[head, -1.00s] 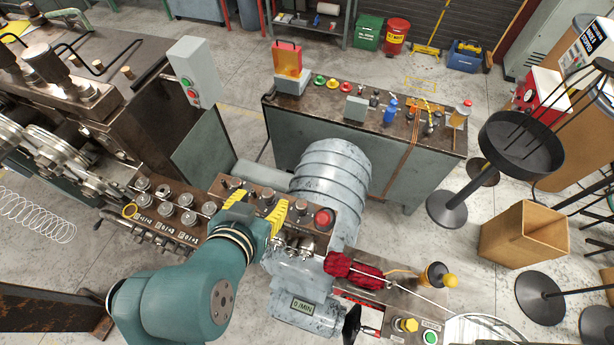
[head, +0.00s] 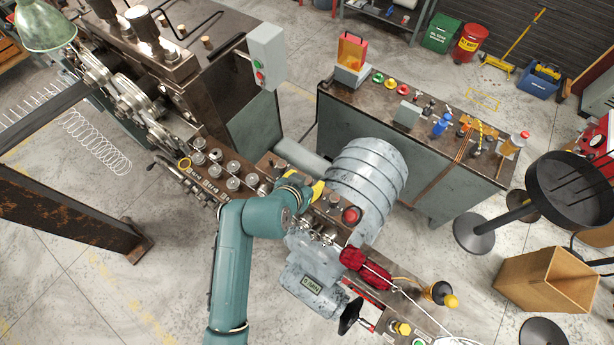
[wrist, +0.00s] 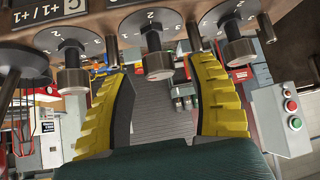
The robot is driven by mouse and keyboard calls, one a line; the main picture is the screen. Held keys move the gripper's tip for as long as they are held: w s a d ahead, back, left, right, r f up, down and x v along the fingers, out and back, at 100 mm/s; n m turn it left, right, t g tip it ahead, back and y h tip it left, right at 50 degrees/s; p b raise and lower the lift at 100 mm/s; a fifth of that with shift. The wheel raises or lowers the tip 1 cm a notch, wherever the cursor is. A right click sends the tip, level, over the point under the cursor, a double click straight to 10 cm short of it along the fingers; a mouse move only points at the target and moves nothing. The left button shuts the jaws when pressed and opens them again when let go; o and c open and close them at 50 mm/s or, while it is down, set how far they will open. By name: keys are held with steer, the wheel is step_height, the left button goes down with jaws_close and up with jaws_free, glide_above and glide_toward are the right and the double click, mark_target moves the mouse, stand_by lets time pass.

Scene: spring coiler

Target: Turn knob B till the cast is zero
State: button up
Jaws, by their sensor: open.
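In the wrist view a row of dark knobs with numbered dials hangs along the top: a left knob (wrist: 72,75), a middle knob (wrist: 157,64) and a right knob (wrist: 237,46). I cannot read a B, so I cannot tell which is knob B. My gripper (wrist: 165,95) is open, with yellow fingers either side of the middle knob's lower end; contact is unclear. In the head view my gripper (head: 305,189) is over the brown knob panel, its fingers partly hidden by my arm. A wire coil (head: 95,142) lies at left.
A red button (head: 351,215) and a red-wrapped item (head: 364,268) are right of my gripper. A switch box (head: 267,57) stands behind it. A grey ribbed housing (head: 366,180) is close on the right. A rusty beam (head: 75,215) is at lower left.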

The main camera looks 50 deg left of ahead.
steer(key=shift+w+a+f, duration=0.2)
steer(key=shift+w+f, duration=0.25)
steer(key=shift+f, duration=0.1)
jaws_close()
steer(key=shift+f+m, duration=0.1)
steer(key=shift+m, duration=0.2)
